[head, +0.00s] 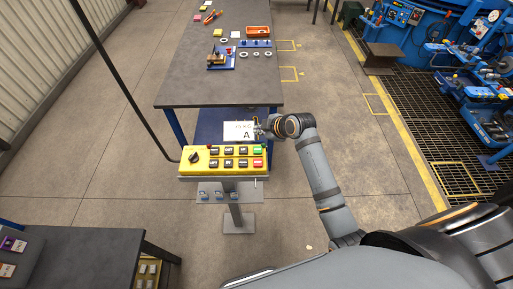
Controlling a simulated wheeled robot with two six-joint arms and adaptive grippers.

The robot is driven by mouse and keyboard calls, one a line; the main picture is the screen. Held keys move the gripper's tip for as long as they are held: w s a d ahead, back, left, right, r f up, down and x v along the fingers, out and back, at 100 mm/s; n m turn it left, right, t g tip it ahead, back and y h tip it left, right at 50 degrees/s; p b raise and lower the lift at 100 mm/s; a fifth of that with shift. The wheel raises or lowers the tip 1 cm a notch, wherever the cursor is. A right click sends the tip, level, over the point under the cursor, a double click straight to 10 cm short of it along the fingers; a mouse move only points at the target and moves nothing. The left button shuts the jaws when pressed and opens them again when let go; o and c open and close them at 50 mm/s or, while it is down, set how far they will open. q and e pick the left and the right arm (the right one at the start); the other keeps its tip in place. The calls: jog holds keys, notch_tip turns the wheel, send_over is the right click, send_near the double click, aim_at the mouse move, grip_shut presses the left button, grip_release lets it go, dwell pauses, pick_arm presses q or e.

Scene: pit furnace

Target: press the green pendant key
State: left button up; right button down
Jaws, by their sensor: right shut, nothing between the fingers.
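The yellow pendant box (199,162) stands on a post in the middle of the head view, with a black knob at its left and rows of dark keys. The green key (257,149) is at the top right of the box, with a red key (258,162) just below it. My right gripper (259,131) is shut and empty, just beyond the green key and beside a white card marked "A". I cannot tell any contact between the fingers and the key. My left gripper is not in view.
The white card (236,133) stands behind the box. A long grey workbench (185,90) with small parts and an orange tray (258,32) lies beyond.

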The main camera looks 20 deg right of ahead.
aim_at(259, 150)
notch_tip(259, 150, down, 8)
jog(key=b, duration=0.7)
jog(key=shift+f, duration=0.45)
dwell(1.0)
jog(key=shift+f+b, duration=0.35)
jog(key=shift+f, duration=0.05)
jog(key=shift+f+b, duration=0.3)
jog(key=shift+f, duration=0.2)
dwell(0.5)
jog(key=shift+r, duration=0.1)
jog(key=shift+r+p, duration=0.85)
jog(key=shift+p, duration=0.1)
